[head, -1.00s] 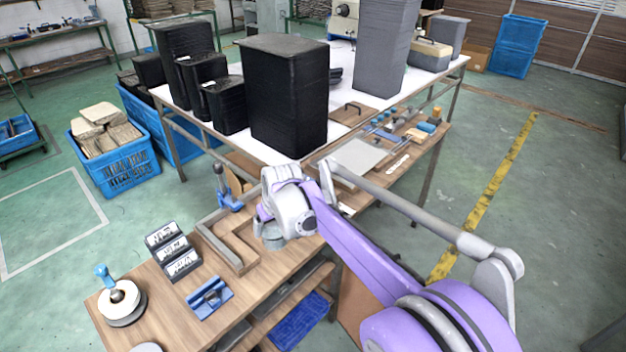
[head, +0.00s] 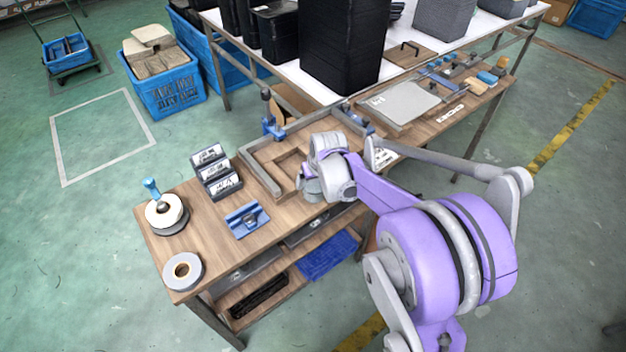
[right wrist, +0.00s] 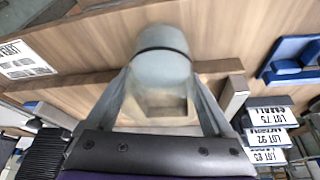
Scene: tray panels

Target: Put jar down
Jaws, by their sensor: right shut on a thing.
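The jar (right wrist: 160,48) is a pale grey-blue cylinder with a dark band, seen blurred in the right wrist view. My right gripper (right wrist: 162,78) is shut on it, one finger on each side. In the head view my right wrist (head: 328,170) is over the right part of a shallow wooden tray (head: 262,172) on the bench and hides the jar. A wooden surface shows behind the jar in the wrist view. I cannot tell whether the jar touches it. My left gripper is not in view.
Left of the tray are three labelled blocks (head: 217,172), a blue fixture (head: 247,220), a round stand with a blue handle (head: 166,214) and a tape roll (head: 183,271). Blue clamps (head: 272,125) stand behind the tray. Large black bins (head: 340,45) stand on the table beyond.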

